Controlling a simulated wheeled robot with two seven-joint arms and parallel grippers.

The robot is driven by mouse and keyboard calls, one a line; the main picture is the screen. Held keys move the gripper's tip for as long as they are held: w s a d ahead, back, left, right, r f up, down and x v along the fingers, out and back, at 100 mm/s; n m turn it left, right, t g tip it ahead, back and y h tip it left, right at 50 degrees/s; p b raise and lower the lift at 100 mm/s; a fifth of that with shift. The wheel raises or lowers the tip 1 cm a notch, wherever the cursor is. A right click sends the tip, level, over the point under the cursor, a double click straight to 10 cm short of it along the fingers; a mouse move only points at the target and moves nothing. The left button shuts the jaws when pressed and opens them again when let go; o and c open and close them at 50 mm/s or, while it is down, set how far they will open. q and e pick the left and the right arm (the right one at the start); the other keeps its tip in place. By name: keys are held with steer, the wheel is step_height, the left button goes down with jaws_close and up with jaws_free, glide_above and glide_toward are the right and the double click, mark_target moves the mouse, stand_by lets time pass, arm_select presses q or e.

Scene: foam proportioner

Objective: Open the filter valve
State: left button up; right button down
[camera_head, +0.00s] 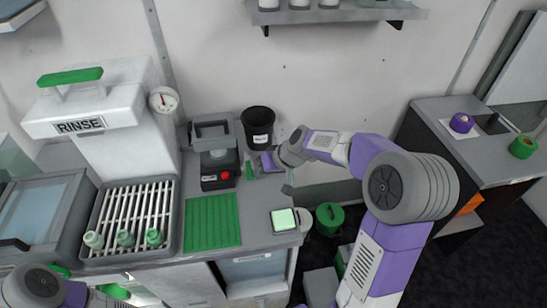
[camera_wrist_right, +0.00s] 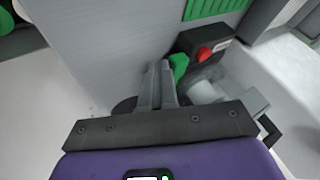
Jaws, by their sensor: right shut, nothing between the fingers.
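A green lever-like part (camera_head: 249,170) stands beside a black unit with a red button (camera_head: 221,178) on the grey counter. It may be the filter valve handle; no label shows. In the right wrist view the green part (camera_wrist_right: 180,65) is just beyond my fingertips. My right gripper (camera_head: 256,164) reaches in from the right, and its fingers (camera_wrist_right: 159,72) are together and empty. They look close to the green part, but I cannot tell if they touch it. My left arm shows at the bottom left; its purple hand (camera_head: 75,294) is partly cut off and its fingers are unclear.
A black bin-like cup (camera_head: 258,126) stands behind my right gripper. A white RINSE machine (camera_head: 95,115), a slatted rack (camera_head: 101,214) with green-topped jars and a green mat (camera_head: 212,221) fill the left. A small green-screened device (camera_head: 284,220) sits at the counter's front right.

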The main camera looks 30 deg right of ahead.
steer(key=shift+s+d, duration=0.1)
steer(key=shift+d, duration=0.1)
steer(key=d+b, duration=0.1)
steer(key=d, duration=0.1)
steer(key=shift+s+d+f+b, duration=0.15)
steer(key=shift+s+d+b, duration=0.2)
steer(key=shift+s, duration=0.05)
steer(key=p+v, duration=0.3)
steer(key=v, duration=0.7)
steer(key=shift+s+r, duration=0.2)
steer(key=shift+s, duration=0.15)
steer(key=shift+d, duration=0.1)
